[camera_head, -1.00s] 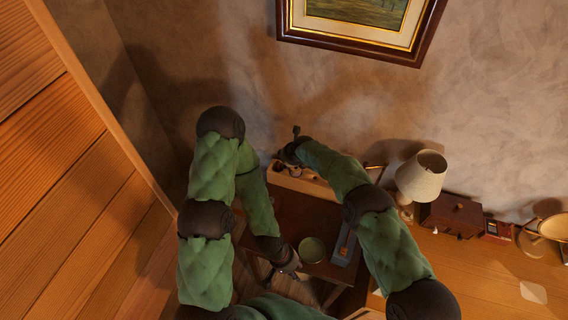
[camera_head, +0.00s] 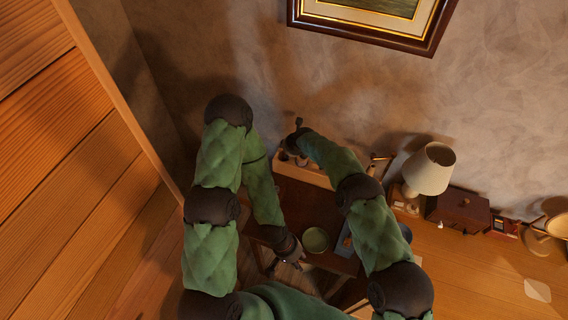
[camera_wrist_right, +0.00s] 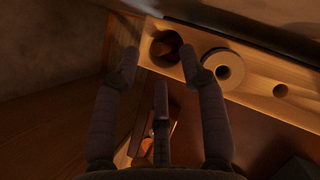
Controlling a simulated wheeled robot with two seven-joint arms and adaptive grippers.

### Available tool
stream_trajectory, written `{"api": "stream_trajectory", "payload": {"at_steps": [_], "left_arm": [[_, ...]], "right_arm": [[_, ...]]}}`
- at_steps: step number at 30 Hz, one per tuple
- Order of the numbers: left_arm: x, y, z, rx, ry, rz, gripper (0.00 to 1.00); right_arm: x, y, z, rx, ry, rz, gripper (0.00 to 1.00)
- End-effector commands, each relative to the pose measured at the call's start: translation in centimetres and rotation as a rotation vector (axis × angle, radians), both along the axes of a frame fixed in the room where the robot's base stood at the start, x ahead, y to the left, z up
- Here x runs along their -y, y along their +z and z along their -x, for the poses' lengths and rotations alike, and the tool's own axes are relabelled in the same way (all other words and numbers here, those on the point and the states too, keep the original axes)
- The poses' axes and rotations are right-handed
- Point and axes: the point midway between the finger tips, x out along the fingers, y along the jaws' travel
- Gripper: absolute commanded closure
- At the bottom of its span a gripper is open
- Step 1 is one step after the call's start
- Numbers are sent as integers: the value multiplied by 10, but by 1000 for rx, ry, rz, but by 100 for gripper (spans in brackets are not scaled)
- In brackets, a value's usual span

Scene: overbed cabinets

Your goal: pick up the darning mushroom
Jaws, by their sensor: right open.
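In the right wrist view a reddish-brown rounded thing (camera_wrist_right: 166,46) sits in a round hole of a pale wooden rack; it may be the darning mushroom, but I cannot tell for sure. My right gripper (camera_wrist_right: 160,70) is open and empty, its fingertips at the rack's near edge, close to that hole. In the head view my right gripper (camera_head: 294,140) is over the rack at the back of the desk and partly hides it. My left gripper (camera_head: 291,256) is low at the desk's near left; its fingers are too small to judge.
The rack (camera_wrist_right: 259,80) also holds a pale ring-shaped piece (camera_wrist_right: 222,68) and has a small empty hole. A green round dish (camera_head: 315,240) stands on the dark desk (camera_head: 300,205). A lamp (camera_head: 428,170) and a brown box (camera_head: 459,212) stand to the right. The wall rises behind.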

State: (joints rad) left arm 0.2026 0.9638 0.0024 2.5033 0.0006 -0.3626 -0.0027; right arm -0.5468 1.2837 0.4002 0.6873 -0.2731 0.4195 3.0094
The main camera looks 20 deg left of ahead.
Motion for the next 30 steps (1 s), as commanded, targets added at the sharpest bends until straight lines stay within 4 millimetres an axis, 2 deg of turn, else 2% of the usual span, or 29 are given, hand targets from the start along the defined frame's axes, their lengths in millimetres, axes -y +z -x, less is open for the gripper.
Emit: {"api": "stream_trajectory", "payload": {"at_steps": [10, 16, 22, 30], "left_arm": [[0, -7, 0, 0, 0, 0, 60], [0, -24, 0, 0, 0, 0, 60], [0, -32, 0, 0, 0, 0, 60], [0, -32, 0, 0, 0, 0, 60]], "right_arm": [[-13, -29, -4, -2, 1, 1, 57], [-18, -39, -9, -1, 1, -1, 57], [-20, -44, -11, -1, 1, 0, 57], [-21, -44, -12, -1, 1, 0, 57]]}}
